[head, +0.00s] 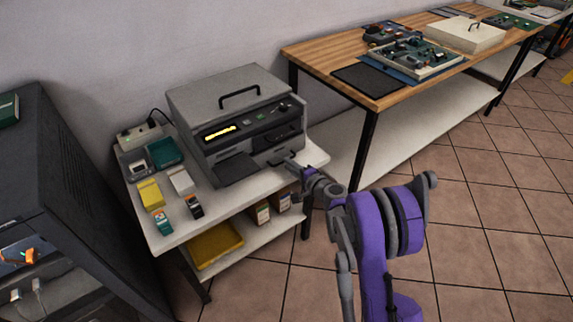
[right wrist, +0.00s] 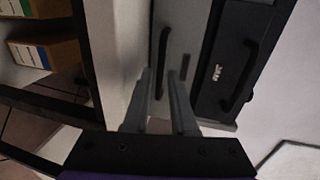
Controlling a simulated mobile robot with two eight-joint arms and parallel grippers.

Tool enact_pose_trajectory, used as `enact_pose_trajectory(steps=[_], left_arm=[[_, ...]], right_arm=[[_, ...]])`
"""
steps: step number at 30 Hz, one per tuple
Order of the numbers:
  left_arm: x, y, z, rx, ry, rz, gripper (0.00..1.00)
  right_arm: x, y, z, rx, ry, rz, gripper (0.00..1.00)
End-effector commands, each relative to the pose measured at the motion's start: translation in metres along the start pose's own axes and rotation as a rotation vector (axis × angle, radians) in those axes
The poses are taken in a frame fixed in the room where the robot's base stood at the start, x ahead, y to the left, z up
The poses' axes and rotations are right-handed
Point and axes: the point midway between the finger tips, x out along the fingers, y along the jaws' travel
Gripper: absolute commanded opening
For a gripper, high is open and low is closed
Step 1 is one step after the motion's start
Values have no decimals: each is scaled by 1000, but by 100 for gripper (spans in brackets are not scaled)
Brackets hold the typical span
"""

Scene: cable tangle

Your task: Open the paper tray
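The grey office machine (head: 222,100) stands on a small white table. Its light grey paper tray front (head: 262,160) is low on the right of the machine's face and looks flush with it; the tray also shows in the right wrist view (right wrist: 190,45) with a black bar handle (right wrist: 164,50). My right gripper (head: 296,168) is at the tray's right front; in the right wrist view (right wrist: 162,80) its two fingers are apart, with the handle's near end seen between them. I cannot tell whether they touch it. My left gripper is out of view.
A dark panel with a handle and white label (right wrist: 222,75) sits beside the tray. A dark flap (head: 237,169) sticks out at the machine's front left. Small boxes (head: 151,194) lie left on the table. A wooden workbench (head: 345,50) stands right; the tiled floor between is open.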

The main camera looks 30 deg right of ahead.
Motion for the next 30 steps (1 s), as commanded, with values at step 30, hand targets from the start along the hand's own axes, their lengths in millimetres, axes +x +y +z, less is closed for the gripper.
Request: enact_pose_trajectory(steps=[30], left_arm=[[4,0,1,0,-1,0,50]], right_arm=[[20,0,0,0,0,0,0]])
